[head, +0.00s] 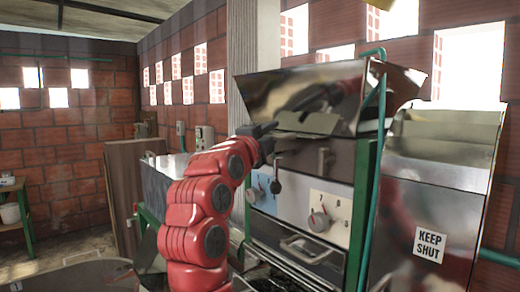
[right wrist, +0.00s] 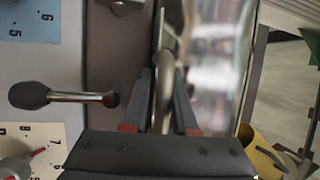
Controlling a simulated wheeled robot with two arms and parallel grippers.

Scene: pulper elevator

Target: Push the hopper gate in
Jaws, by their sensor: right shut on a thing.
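The steel hopper (head: 300,90) sits on top of the machine, with a flat grey-green plate (head: 308,122), which looks like the hopper gate, sticking out at its lower front. My right gripper (head: 268,132) is at the left end of this plate, at the front of the machine. In the right wrist view, my right gripper (right wrist: 162,95) has its two fingers on either side of a slim grey bar (right wrist: 168,75), shut on it. The bar looks like the gate's handle; its join to the plate is hidden. My left gripper is not in view.
Below the hopper, the machine's front panel has a dark lever (head: 276,186), a numbered dial (head: 319,220) and a drawer handle (head: 306,249). A steel cabinet marked KEEP SHUT (head: 430,245) stands at the right. A green post (head: 365,215) runs up between them.

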